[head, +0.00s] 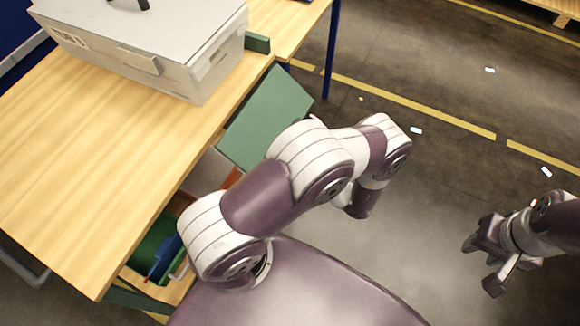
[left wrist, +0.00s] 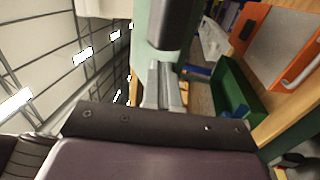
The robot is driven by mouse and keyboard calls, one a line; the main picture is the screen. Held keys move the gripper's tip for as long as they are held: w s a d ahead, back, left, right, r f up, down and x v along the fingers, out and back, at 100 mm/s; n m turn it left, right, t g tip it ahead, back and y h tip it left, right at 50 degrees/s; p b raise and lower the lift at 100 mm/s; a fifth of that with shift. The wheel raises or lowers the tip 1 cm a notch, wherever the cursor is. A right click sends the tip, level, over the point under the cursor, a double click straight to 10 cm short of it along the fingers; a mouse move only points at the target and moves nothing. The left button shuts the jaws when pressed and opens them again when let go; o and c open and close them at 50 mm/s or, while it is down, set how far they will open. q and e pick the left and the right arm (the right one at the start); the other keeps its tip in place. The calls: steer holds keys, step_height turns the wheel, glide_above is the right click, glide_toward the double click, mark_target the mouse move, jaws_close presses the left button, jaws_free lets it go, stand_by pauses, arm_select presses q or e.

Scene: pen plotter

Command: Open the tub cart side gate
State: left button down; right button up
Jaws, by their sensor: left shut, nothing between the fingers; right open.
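A flat green panel (head: 266,118), which looks like the tub cart's side gate, stands out at a slant from the table's right edge in the head view. My left arm covers its lower part. In the left wrist view a green surface (left wrist: 143,40) rises behind a dark grey block, just beyond my left gripper (left wrist: 166,72). That gripper is shut and empty; whether it touches the green surface I cannot tell. Its fingers are hidden in the head view. My right gripper (head: 482,262) is open and empty over the floor at the right, well away from the panel.
A grey case (head: 150,50) stands on the wooden tabletop (head: 75,150). Below the edge are a green bin (head: 152,243) with blue inside, and an orange board (left wrist: 262,28) with a grey panel and handle. The floor (head: 450,80) at the right is largely clear.

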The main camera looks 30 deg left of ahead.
arm_select(q)
steer(key=shift+s+a+f+b, duration=0.1)
steer(key=shift+a+f+b, duration=0.55)
steer(key=shift+f, duration=0.25)
steer(key=shift+s+a+f+b, duration=0.1)
steer(key=shift+a+f+b, duration=0.4)
steer(key=shift+a+f, duration=0.3)
steer(key=shift+d+f, duration=0.1)
steer(key=shift+f, duration=0.1)
